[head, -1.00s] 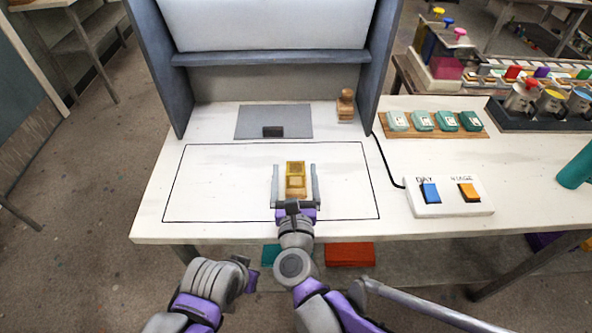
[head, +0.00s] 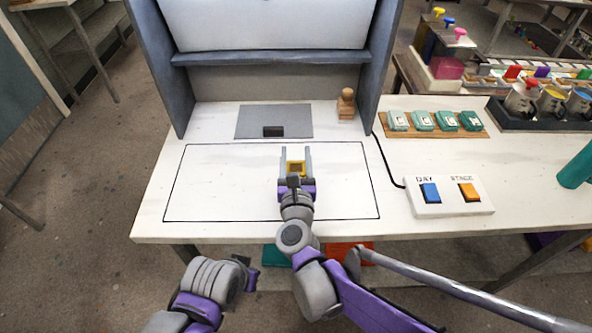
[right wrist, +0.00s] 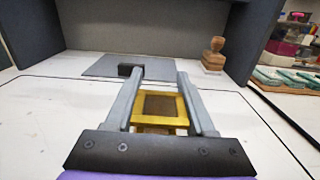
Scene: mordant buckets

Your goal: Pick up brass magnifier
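The brass magnifier (head: 296,167) is a small square yellow frame with a darker window, inside the outlined area of the white table. In the right wrist view the magnifier (right wrist: 160,106) sits between the two grey fingers, its sides up against them. My right gripper (head: 296,164) is shut on it, with the fingers pointing away toward the back of the table. The palm hides the near part of the magnifier, and I cannot tell whether it still touches the table. My left arm (head: 215,285) is at the lower front, off the table; its fingers cannot be made out.
A grey mat (head: 245,123) with a black block (head: 273,131) lies behind, under the grey booth. A wooden stamp (head: 346,104) stands at the back right. A switch box (head: 449,196) and a tray of teal pieces (head: 434,122) lie right. The outlined area's left is clear.

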